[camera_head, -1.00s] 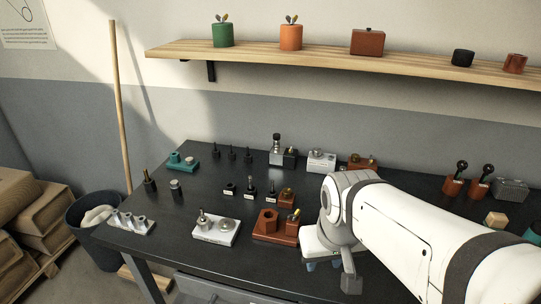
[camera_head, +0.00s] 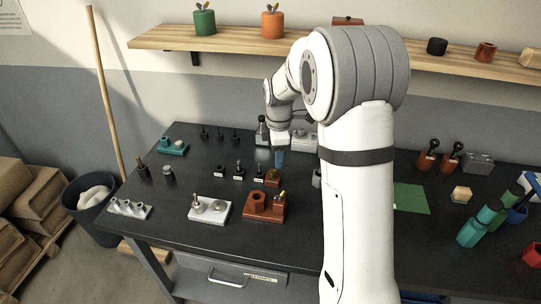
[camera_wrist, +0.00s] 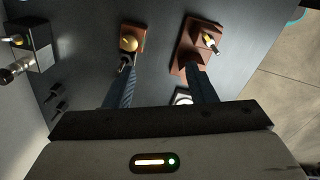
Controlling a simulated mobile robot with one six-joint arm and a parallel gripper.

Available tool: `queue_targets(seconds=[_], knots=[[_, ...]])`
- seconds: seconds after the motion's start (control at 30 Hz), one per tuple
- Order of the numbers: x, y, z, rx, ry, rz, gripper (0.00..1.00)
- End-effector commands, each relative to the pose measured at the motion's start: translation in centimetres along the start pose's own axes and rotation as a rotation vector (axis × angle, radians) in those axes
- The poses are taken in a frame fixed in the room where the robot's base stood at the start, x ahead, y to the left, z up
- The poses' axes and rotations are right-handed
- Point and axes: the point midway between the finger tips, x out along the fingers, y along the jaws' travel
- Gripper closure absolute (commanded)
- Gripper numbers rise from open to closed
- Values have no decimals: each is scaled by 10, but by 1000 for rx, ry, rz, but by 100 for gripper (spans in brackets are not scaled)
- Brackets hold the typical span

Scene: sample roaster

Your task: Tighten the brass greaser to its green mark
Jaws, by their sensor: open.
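A small reddish-brown block with a rounded brass top (camera_head: 272,176) stands on the dark bench in the head view. It looks like the greaser, but I cannot be sure. The brass dome also shows in the wrist view (camera_wrist: 131,42), beyond my left fingertip. I cannot make out a green mark on it. My gripper (camera_head: 280,157) has blue fingers and hangs above the bench, behind the brass-topped block in the head view. In the wrist view my gripper (camera_wrist: 158,68) is open, its fingers wide apart with nothing between them.
A larger reddish-brown block with a hole (camera_head: 258,203) stands close by, in front. A light plate with metal parts (camera_head: 208,210) is to its left. Several dark labelled pegs (camera_head: 239,170) stand left of my gripper. Metal fixtures (camera_head: 300,139) stand behind it. My arm hides the bench's middle right.

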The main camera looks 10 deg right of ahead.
Motion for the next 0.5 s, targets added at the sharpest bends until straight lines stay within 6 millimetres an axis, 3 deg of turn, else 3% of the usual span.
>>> queue_targets(seconds=[0.03,0.2,0.5], knots=[[5,15,-1,-80,0,-15,50],[32,46,-3,-311,4,-40,50],[59,61,-4,-447,9,-54,50]])
